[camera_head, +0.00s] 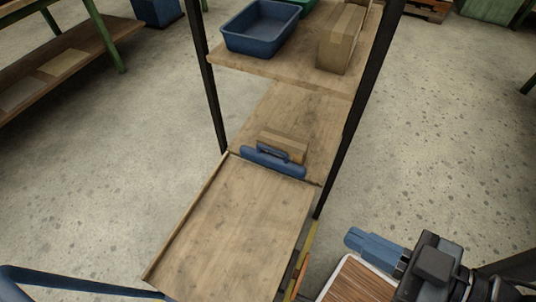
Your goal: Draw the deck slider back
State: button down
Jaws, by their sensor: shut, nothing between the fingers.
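A wooden deck (230,232) with a raised strip along its left edge lies in the lower middle. A blue bar (290,170) with a small blue handle stands across its far end; it looks like the deck slider. A cardboard box (289,141) sits just behind the bar and is partly hidden by the handle. My gripper (354,239), with blue fingers, is at the lower right, beyond the deck's right side. It is shut, empty and apart from the bar.
A rack with dark posts (356,110) holds a blue bin (262,30) and a tall carton (341,38) on its upper shelf. A wood-grained surface (358,281) with a pale rim lies below my gripper. Concrete floor is open on both sides.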

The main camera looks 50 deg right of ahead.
dwell(0.4)
jog(key=c, duration=1.8)
grip_release()
jog(key=o, duration=0.7)
jog(key=w+d+f+n+b, duration=0.1)
jog(key=w+f+b, duration=0.1)
jog(key=f, duration=0.3)
jog(key=w+f+n+h+b, duration=0.1)
jog(key=w+f+b, duration=0.1)
jog(key=f, duration=0.3)
jog(key=w+d+f+n+b, duration=0.1)
jog(key=w+f+b, duration=0.1)
jog(key=f, duration=0.3)
jog(key=shift+w+d+f+t+h+b, duration=0.25)
jog(key=shift+d+f+t+h+b, duration=0.1)
jog(key=shift+b, duration=0.3)
jog(key=shift+o, duration=0.2)
jog(key=n+g+h+b, duration=0.1)
jog(key=n+h+b, duration=0.6)
jog(key=b, duration=0.9)
send_near(275, 160)
notch_tip(275, 160, up, 5)
jog(key=w+d, duration=0.2)
jog(key=shift+y, duration=0.25)
jog(key=shift+a+b+x, duration=0.2)
jog(key=shift+b+x, duration=0.25)
jog(key=shift+x, duration=3.2)
jog(key=shift+w, duration=0.1)
grip_shut()
